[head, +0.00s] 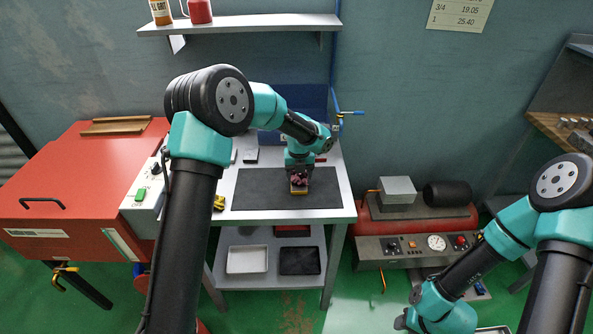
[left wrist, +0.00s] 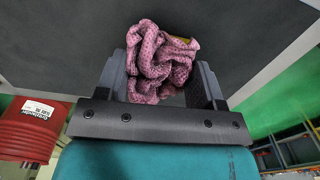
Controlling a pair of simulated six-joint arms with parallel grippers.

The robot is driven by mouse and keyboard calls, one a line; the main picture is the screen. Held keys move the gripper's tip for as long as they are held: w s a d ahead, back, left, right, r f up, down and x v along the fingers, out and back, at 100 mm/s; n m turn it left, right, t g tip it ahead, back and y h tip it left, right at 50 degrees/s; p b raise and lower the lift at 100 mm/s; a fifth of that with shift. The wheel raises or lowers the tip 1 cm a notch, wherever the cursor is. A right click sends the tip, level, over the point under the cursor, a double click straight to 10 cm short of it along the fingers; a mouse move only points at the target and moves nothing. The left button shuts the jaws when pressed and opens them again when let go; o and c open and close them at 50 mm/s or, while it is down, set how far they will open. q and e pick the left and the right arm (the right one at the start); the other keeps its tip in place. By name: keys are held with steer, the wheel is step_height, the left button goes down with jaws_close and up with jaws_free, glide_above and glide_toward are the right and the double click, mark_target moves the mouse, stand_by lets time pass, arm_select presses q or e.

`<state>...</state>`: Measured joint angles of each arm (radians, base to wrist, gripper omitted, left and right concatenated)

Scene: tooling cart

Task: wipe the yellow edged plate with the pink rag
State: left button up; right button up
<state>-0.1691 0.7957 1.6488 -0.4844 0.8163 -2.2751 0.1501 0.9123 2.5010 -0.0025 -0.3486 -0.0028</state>
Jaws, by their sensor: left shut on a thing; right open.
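My left gripper (head: 299,179) is over the dark mat on the cart top. It is shut on the crumpled pink rag (left wrist: 160,62), which bulges between the fingers in the left wrist view and also shows small in the head view (head: 299,180). The yellow edged plate (head: 299,191) lies under the rag. Only a strip of its yellow edge shows, and it also peeks out behind the rag in the left wrist view (left wrist: 181,40). Rag and plate look very close; I cannot tell if they touch. My right arm is low at the right, with its gripper out of frame.
The dark mat (head: 255,190) is mostly bare around the plate. A small yellow item (head: 219,202) sits at the cart's left edge. A red cabinet (head: 70,200) stands left and a red compressor (head: 420,218) right. The lower shelf holds a white tray (head: 247,260) and a black tray (head: 299,261).

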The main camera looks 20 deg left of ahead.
mark_target(299, 187)
arm_select(q)
steer(key=s, duration=0.2)
steer(key=s+d, duration=0.1)
steer(key=s, duration=0.1)
steer(key=shift+d, duration=0.1)
steer(key=r, duration=0.7)
steer(key=shift+w, duration=0.2)
steer(key=shift+r, duration=0.55)
